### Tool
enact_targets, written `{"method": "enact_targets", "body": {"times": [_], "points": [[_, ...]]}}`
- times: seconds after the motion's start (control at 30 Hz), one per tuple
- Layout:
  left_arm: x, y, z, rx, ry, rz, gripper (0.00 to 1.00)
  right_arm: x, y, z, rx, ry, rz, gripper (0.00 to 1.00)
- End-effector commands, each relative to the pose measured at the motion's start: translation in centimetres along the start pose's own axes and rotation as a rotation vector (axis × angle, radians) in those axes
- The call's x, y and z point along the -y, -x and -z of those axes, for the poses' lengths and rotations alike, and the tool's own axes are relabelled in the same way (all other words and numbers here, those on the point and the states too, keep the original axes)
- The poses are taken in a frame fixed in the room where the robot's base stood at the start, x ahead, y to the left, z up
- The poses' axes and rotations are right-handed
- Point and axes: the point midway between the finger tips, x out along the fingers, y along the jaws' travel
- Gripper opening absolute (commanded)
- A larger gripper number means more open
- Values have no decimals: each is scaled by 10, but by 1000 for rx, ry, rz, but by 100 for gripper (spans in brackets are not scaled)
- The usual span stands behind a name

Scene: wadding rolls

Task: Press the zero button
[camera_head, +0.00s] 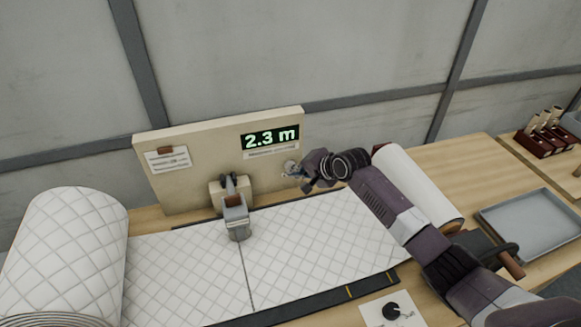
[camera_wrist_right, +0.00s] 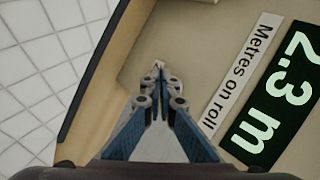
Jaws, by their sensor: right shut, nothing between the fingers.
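A beige upright panel (camera_head: 215,140) carries a dark display (camera_head: 270,138) reading "2.3 m" in green. In the right wrist view the display (camera_wrist_right: 278,100) is at the right, beside a label (camera_wrist_right: 228,85) reading "Metres on roll". My right gripper (camera_head: 287,170) is shut and empty, at the panel's lower right, below the display. In the right wrist view its fingertips (camera_wrist_right: 158,68) meet and point at the panel face. I cannot tell whether they touch it. I see no zero button; the gripper may be hiding it. My left gripper is not in view.
White quilted wadding (camera_head: 310,235) lies across the table from a big roll (camera_head: 75,235) at left. A clamp-like device (camera_head: 234,215) stands over it. A white roll (camera_head: 415,185) lies behind my right arm. A dial (camera_head: 391,311) is in front, a grey tray (camera_head: 530,222) at right.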

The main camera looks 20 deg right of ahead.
Motion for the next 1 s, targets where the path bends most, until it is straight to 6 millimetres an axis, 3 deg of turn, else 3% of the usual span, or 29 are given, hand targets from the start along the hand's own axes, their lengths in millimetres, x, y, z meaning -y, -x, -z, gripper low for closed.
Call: {"method": "enact_targets", "body": {"times": [1.0], "points": [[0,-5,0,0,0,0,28,6,-7,6,-1,0,1,0]]}}
